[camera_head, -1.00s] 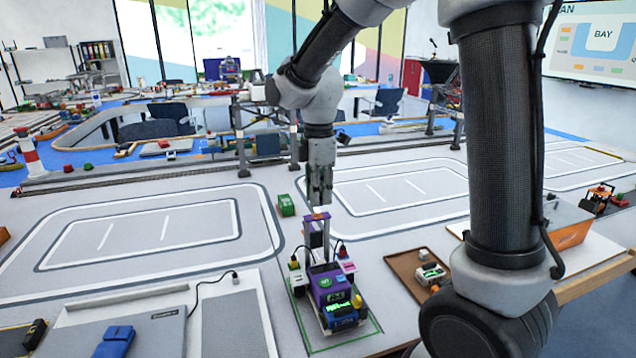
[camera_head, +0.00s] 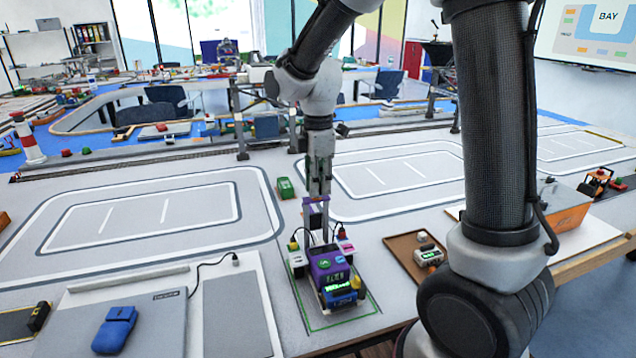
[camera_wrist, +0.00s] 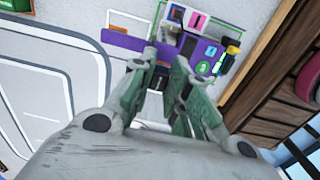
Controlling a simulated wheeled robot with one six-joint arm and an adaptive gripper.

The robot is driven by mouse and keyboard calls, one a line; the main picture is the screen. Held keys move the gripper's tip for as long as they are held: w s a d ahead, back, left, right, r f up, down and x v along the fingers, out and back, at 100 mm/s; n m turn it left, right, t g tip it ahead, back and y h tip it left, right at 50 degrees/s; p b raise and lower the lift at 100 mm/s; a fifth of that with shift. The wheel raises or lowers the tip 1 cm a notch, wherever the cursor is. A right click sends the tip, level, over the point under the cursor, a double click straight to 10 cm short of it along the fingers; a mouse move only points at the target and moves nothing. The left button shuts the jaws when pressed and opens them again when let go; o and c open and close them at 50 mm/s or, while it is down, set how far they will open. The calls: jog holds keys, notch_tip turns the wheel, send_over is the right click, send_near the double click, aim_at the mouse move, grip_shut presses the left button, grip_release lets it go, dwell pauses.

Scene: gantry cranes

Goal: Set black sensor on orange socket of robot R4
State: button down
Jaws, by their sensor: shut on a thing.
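The purple robot (camera_head: 328,265) stands on the table inside a green outline, with a lit green display on its front. I cannot read R4 on it. Its purple mast (camera_head: 311,208) rises at the back. In the wrist view the purple body (camera_wrist: 208,50) shows just beyond the fingers, with the purple crossbar (camera_wrist: 130,42) and its orange spot at the left end. My gripper (camera_head: 319,193) points down right at the mast top. In the wrist view my gripper (camera_wrist: 167,60) is shut on a small dark thing, likely the black sensor, mostly hidden by the fingers. The contact with the socket is hidden.
A green block (camera_head: 285,188) lies behind the robot. A brown tray (camera_head: 405,262) with small parts is to the right. A laptop-like grey panel (camera_head: 150,320) with a blue device (camera_head: 115,328) is at the left front. White-lined tracks leave open table on both sides.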

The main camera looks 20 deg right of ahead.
jog(key=shift+f, duration=0.35)
dwell(0.4)
jog(key=c, duration=1.3)
grip_release()
notch_tip(320, 180, up, 12)
jog(key=s+d+m+t, duration=0.2)
jog(key=s+d+m, duration=0.5)
jog(key=s+m, duration=0.2)
jog(key=s+d+m+t, duration=0.2)
jog(key=s+d+m, duration=0.5)
jog(key=s, duration=0.6)
jog(key=shift+d+m, duration=0.25)
jog(key=shift+m, duration=0.75)
